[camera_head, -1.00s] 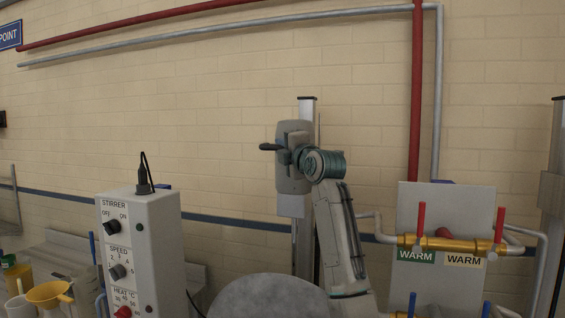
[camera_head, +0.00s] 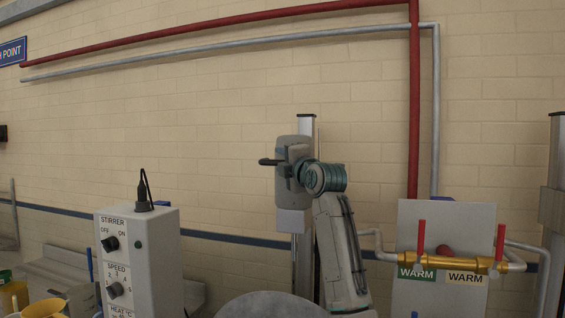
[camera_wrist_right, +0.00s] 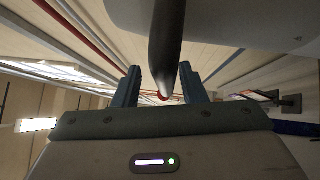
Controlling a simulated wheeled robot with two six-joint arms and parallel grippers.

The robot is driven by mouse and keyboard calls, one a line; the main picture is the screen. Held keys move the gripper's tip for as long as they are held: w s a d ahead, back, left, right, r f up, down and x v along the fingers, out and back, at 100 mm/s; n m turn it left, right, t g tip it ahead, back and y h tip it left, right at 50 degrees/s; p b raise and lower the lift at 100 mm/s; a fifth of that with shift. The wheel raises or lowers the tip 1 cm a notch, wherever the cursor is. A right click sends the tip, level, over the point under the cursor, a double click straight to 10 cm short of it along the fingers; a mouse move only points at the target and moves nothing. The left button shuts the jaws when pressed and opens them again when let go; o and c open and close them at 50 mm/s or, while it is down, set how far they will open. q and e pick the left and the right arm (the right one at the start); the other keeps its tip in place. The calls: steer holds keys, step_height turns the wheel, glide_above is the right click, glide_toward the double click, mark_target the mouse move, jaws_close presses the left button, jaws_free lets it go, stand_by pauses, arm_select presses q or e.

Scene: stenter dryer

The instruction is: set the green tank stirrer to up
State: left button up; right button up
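A grey stirrer head (camera_head: 289,148) with a black handle (camera_head: 267,162) pointing left sits on an upright metal post (camera_head: 301,255). No green tank marking shows on it, so I cannot tell which tank it serves. My right gripper (camera_head: 292,168) is at the front of this head, by the base of the handle. In the right wrist view the black handle (camera_wrist_right: 166,45) runs between my two right fingers (camera_wrist_right: 160,88), with a gap visible on each side. My left gripper is not in view.
A grey control box (camera_head: 155,265) with STIRRER and SPEED knobs stands at left. A round grey lid or drum (camera_head: 275,306) is below the post. A panel (camera_head: 443,225) with brass valves and red levers stands right.

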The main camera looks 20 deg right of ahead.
steer(key=b+v, duration=0.5)
steer(key=v, duration=0.5)
steer(key=shift+s, duration=0.25)
steer(key=shift+d+f, duration=0.1)
